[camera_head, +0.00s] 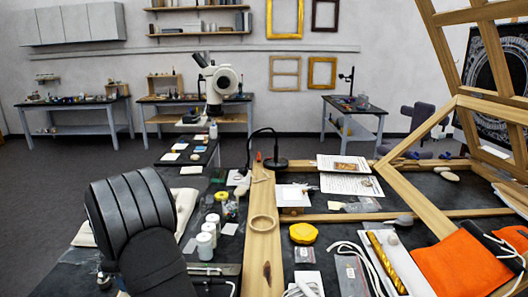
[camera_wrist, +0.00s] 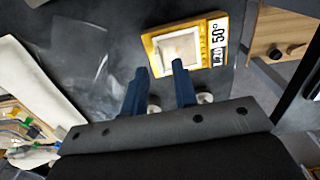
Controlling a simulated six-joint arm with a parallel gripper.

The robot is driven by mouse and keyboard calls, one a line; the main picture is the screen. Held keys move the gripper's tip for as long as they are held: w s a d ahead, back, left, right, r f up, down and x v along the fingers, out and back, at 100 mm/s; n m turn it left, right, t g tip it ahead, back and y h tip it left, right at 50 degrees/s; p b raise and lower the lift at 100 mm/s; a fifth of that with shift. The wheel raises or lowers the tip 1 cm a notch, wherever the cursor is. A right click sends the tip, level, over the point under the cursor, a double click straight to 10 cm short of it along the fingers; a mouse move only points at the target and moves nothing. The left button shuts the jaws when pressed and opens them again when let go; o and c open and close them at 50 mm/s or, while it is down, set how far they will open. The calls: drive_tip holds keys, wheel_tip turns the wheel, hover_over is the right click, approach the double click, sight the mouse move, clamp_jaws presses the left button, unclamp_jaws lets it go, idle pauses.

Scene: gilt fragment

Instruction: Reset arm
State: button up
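My gripper (camera_wrist: 160,68) shows in the wrist view as two dark blue fingers with a clear gap between them. It is open, and nothing shows between the fingers. Beyond the fingertips lies a yellow-framed square item (camera_wrist: 178,46) with a pale window and a label reading "L20 50°". I cannot tell whether the fingers touch it. In the head view, a black ribbed part of my own arm rises at the lower left. My gripper is not visible in that view.
Wooden frame bars (camera_head: 262,230) cross the dark bench. White jars (camera_head: 205,245), a yellow lump (camera_head: 303,233), orange cloth (camera_head: 462,265) and a microscope (camera_head: 218,85) stand around. A large wooden frame (camera_head: 415,195) leans at right. A pale cloth (camera_wrist: 35,85) lies left in the wrist view.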

drive_tip(key=shift+r, duration=0.7)
drive_tip(key=shift+f, duration=0.1)
